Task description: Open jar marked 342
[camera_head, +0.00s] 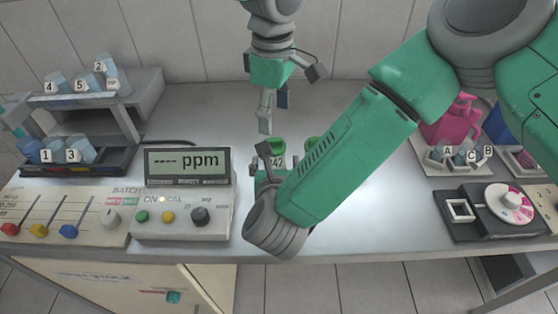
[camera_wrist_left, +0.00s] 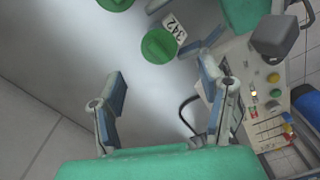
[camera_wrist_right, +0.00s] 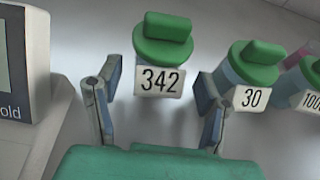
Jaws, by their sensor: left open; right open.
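The jar marked 342 (camera_wrist_right: 161,55) stands upright with a green lid carrying a raised grip. Its lid also shows in the head view (camera_head: 277,146) and from above in the left wrist view (camera_wrist_left: 159,45). My right gripper (camera_wrist_right: 160,85) is open, low at the front of the jar, its fingers at either side of the label; contact cannot be told. In the head view my right arm hides most of this gripper. My left gripper (camera_head: 274,105) is open and empty, pointing down above and behind the jar, apart from the lid.
Jars marked 30 (camera_wrist_right: 250,75) and one partly cut off (camera_wrist_right: 308,85) stand close right of jar 342. The ppm meter (camera_head: 188,167) stands left of it. A rack (camera_head: 90,110) with numbered containers is at far left. A dial device (camera_head: 490,210) is at right.

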